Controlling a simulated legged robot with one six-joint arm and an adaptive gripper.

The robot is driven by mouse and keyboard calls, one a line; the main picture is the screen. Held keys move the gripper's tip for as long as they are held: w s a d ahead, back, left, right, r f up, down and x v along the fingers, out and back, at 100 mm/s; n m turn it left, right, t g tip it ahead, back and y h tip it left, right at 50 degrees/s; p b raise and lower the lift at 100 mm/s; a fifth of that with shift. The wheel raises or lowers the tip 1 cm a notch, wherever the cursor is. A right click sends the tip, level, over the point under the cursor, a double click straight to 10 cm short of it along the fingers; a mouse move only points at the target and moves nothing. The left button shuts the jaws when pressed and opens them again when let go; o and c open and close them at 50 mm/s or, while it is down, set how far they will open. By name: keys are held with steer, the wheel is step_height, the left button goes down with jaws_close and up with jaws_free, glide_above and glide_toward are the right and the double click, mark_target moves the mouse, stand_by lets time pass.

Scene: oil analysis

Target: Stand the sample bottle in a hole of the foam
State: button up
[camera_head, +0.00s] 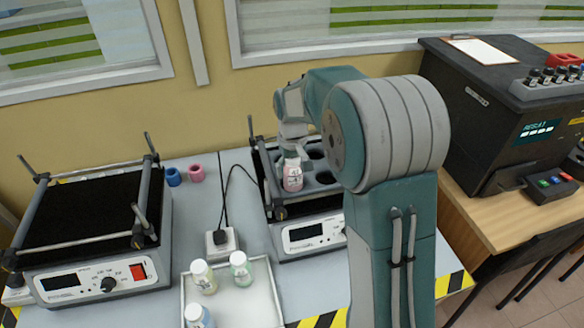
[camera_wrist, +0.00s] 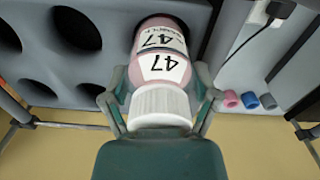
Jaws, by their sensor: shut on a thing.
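The sample bottle (camera_head: 292,177) is pink with a white cap and a white label reading 47. My gripper (camera_head: 291,151) is shut on it near the cap; in the wrist view the fingers (camera_wrist: 160,104) sit on both sides of the bottle (camera_wrist: 161,68). The bottle looks about upright in the head view. The dark foam (camera_head: 325,180) with several round holes lies on the right-hand shaker. In the wrist view the foam (camera_wrist: 92,52) is left of the bottle, which is at its edge. I cannot tell whether the bottle's base is in a hole. My arm hides part of the foam.
A white tray (camera_head: 238,312) with three capped bottles stands in front. Another shaker (camera_head: 92,210) with raised bars is at the left. Blue and pink rings (camera_head: 197,173) and a plug with a cable (camera_head: 221,241) lie between. A black machine (camera_head: 490,110) stands at the right.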

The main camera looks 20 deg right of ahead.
steer(key=o, duration=1)
steer(key=shift+f, duration=0.1)
steer(key=shift+o, duration=0.6)
steer(key=shift+a, duration=0.15)
step_height(320, 180, up, 12)
steer(key=shift+f, duration=0.2)
steer(key=shift+s+r, duration=0.25)
steer(key=shift+r, duration=0.3)
steer(key=s+r+m+t, duration=0.1)
steer(key=s+t, duration=0.4)
steer(key=s, duration=2.2)
steer(key=shift+m+t, duration=0.3)
steer(key=shift+m, duration=0.1)
